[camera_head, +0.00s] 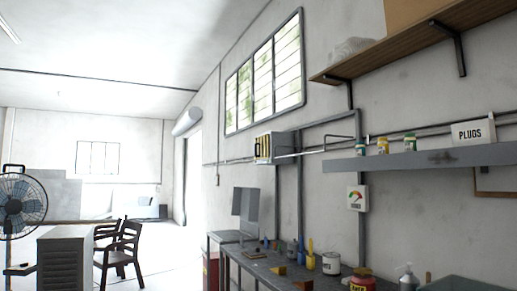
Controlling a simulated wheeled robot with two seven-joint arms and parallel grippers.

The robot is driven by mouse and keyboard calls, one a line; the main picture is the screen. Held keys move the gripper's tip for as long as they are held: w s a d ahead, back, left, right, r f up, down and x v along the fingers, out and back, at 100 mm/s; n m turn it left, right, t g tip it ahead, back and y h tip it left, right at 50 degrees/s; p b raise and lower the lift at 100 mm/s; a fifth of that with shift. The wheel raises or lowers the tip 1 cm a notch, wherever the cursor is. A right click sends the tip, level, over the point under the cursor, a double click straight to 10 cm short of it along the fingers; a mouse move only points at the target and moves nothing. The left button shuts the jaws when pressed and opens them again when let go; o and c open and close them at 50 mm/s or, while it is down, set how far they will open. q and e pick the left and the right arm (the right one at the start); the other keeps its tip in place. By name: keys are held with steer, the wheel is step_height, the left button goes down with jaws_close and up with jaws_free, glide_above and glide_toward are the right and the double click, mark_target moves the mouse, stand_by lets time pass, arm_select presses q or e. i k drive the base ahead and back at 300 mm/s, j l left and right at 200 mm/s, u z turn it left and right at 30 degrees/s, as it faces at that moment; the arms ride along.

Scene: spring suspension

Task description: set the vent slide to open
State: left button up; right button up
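A grey box with a yellow, slatted front (264,148) is mounted on the right-hand wall below the window. It looks like a vent, but I cannot make out a slide on it or its setting. A dark, upright, handle-like part shows at the left edge of its front. Neither of my grippers is in view.
A workbench (262,263) with bottles, cans and small parts runs along the right wall. Above it are a grey shelf (440,157) with a PLUGS sign and a small dial plate (357,199). A fan (20,203), a cabinet (62,262) and chairs (122,250) stand at left. Floor between is clear.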

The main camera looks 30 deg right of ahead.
mark_target(264, 136)
steer(key=z, duration=0.35)
steer(key=i, duration=6.65)
steer(key=i+z, duration=0.15)
